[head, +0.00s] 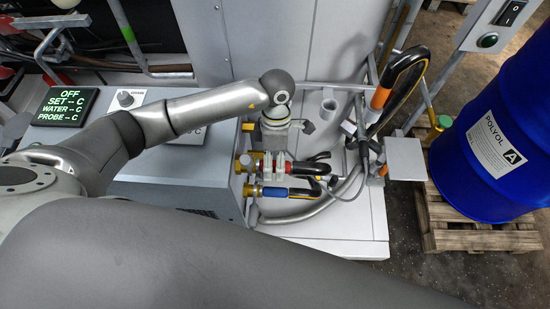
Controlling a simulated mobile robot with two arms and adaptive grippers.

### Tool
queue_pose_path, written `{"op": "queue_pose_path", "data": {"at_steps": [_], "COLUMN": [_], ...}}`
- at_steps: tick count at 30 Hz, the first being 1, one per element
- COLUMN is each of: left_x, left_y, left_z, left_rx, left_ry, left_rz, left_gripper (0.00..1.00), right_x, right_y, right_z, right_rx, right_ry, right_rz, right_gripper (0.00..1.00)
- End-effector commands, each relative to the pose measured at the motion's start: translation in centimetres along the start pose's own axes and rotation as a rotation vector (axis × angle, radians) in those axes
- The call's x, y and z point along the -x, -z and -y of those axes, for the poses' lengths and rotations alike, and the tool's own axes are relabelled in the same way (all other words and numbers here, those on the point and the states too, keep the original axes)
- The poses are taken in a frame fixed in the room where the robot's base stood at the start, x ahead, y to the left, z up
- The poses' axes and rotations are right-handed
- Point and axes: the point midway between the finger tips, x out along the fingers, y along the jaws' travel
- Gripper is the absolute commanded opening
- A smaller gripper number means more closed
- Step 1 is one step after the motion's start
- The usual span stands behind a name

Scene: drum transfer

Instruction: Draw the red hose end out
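The red hose end (291,167) sits low at the right side of the grey control unit, in line with a brass port (246,163). A black hose runs from it to the right. My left gripper (273,170) reaches down over the red hose end, with its light grey fingers at the red part. The fingers hide part of it, and I cannot tell whether they are closed on it. A blue hose end (274,193) lies just below, at another brass port (251,190). My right gripper is out of view.
The control unit (168,170) has a green-lettered display (65,106). An orange-and-black hose (382,95) stands on the right beside a grey pipe socket (328,109). A blue drum (487,165) stands on a wooden pallet (470,236). The white platform (345,225) has bare room at its front.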

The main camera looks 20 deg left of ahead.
Motion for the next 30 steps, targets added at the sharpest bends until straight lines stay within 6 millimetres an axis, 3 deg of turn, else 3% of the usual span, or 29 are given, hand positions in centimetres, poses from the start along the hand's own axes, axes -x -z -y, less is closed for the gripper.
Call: {"op": "queue_pose_path", "data": {"at_steps": [2, 12, 30], "left_x": [0.0, 0.1, 0.1], "left_y": [0.0, 0.0, -1.6], "left_z": [0.0, 0.0, 0.0], "left_rx": [0.000, 0.000, -0.001], "left_ry": [0.000, 0.000, -0.001], "left_rz": [0.000, 0.000, 0.002], "left_gripper": [0.43, 0.00, 0.00], "right_x": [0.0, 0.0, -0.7], "right_y": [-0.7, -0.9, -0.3], "right_z": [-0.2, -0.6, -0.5], "right_rx": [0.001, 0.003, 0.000], "right_ry": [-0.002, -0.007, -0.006], "right_rz": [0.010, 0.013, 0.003], "right_gripper": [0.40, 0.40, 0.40]}}
